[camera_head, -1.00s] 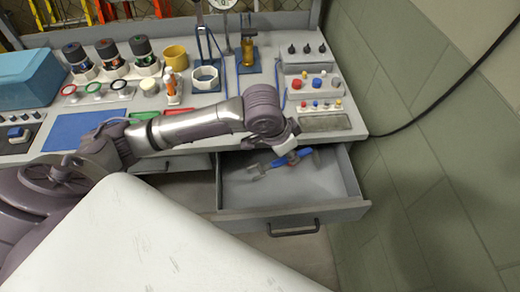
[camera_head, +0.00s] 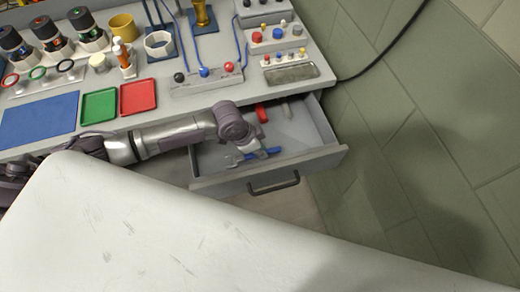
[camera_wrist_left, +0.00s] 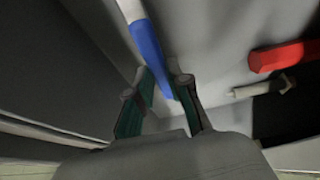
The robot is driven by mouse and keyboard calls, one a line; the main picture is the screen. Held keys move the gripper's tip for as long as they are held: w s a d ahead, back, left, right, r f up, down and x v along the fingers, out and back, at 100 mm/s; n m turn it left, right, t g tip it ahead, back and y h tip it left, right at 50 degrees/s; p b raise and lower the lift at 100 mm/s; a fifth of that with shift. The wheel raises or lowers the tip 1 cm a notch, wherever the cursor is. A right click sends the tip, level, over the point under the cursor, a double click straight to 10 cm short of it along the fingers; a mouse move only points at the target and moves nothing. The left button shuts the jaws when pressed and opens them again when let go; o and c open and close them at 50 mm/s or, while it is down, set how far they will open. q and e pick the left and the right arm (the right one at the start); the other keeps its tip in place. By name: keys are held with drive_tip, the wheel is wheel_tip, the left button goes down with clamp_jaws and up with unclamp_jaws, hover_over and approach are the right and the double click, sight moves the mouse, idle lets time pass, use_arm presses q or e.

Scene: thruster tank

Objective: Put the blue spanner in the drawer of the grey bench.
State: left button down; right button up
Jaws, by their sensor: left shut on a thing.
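The blue spanner (camera_head: 262,153) is in the open drawer's space, close behind its front wall. My left gripper (camera_head: 246,153) is shut on the spanner. The left wrist view shows the blue handle (camera_wrist_left: 149,52) between the teal-padded fingers (camera_wrist_left: 164,80), with a pale end beyond it. I cannot tell whether the spanner touches the drawer floor. The drawer (camera_head: 322,155) of the grey bench (camera_head: 215,112) is pulled out, with a dark handle on its front. My right gripper is not in view.
A red-handled thing (camera_head: 262,114) and a grey tool (camera_head: 285,108) lie farther back in the drawer; the red one also shows in the left wrist view (camera_wrist_left: 283,56). Green and red trays (camera_head: 138,96) sit on the bench top.

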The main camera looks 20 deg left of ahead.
use_arm(q)
drive_tip(key=shift+f, duration=0.75)
drive_tip(key=c, duration=1.1)
unclamp_jaws()
drive_tip(key=shift+f, duration=0.1)
drive_tip(key=shift+r, duration=0.25)
drive_tip(key=v, duration=1.1)
drive_tip(key=shift+r, duration=0.4)
drive_tip(key=shift+s+a, duration=0.1)
